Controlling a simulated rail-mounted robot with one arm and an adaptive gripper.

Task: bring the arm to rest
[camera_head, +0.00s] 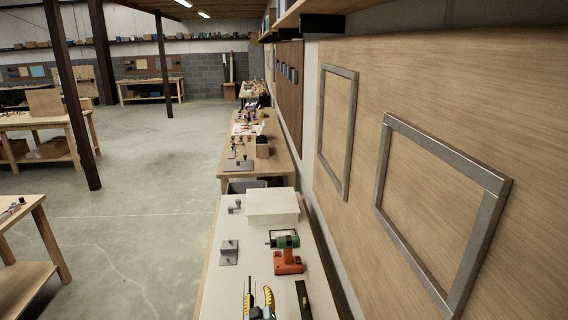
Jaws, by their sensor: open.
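No part of my arm or gripper shows in the head camera view. I cannot see how the arm is posed. The workbench (232,269) runs along the right wall, away from the camera. On its near part lie an orange and green power tool (287,254), yellow and black handled tools (268,299) cut off by the lower edge, and a dark bar (303,300).
A white box (272,206) and a metal plate with a knob (229,252) stand farther along the bench. Grey frames (382,204) hang on the wooden wall. Dark posts (72,95) rise from the floor (130,225), open at the left centre. A table (22,218) stands at left.

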